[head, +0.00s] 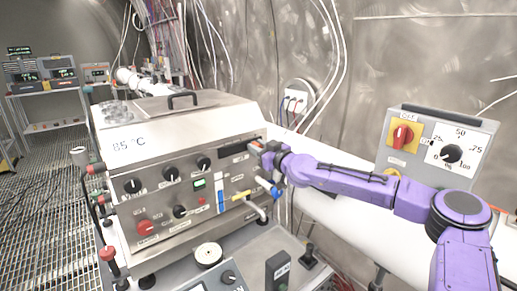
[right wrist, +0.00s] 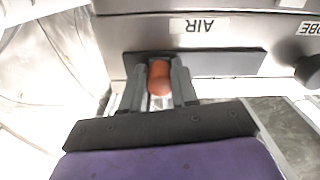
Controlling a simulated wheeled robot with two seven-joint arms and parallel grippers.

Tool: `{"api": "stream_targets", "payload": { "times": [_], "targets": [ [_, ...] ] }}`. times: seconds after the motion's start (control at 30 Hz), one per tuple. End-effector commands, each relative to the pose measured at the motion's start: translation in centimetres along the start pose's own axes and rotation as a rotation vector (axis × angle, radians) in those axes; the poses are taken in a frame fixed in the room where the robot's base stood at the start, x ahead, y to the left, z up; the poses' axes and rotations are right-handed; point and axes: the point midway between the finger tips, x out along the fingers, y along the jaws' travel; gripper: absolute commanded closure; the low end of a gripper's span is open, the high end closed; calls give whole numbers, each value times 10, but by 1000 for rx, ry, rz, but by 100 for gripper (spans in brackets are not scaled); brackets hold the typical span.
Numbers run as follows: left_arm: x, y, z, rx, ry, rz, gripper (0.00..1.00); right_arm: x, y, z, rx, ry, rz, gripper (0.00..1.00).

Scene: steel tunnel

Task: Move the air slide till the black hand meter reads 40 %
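The air slide's orange-red knob (right wrist: 159,78) stands out of a dark slot plate (right wrist: 225,64) under an upside-down AIR label in the right wrist view. It is near the plate's left end there. My right gripper (right wrist: 159,88) has one finger on each side of the knob, seemingly touching it. In the head view this gripper (head: 263,150) is at the right end of the slot plate (head: 236,148) on the steel cabinet and hides the knob. My left gripper is out of view.
A blue-handled valve (head: 276,190) is just below my right gripper. A grey control box (head: 440,145) stands at the right behind my arm.

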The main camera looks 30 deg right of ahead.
Motion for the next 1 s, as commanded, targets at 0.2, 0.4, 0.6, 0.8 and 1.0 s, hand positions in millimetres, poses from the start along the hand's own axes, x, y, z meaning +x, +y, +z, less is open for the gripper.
{"api": "stream_targets", "payload": {
  "times": [0.2,0.4,0.6,0.8,1.0],
  "targets": [
    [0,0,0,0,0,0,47,0,-4,-1,-4,1,-2,100],
    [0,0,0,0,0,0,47,0,-5,0,-5,-1,-2,100],
    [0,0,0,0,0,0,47,0,-5,0,-4,-1,-1,47],
    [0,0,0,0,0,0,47,0,-5,0,-2,-1,0,47],
    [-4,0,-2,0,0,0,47,-15,-2,-3,0,2,3,47]
  ]
}}
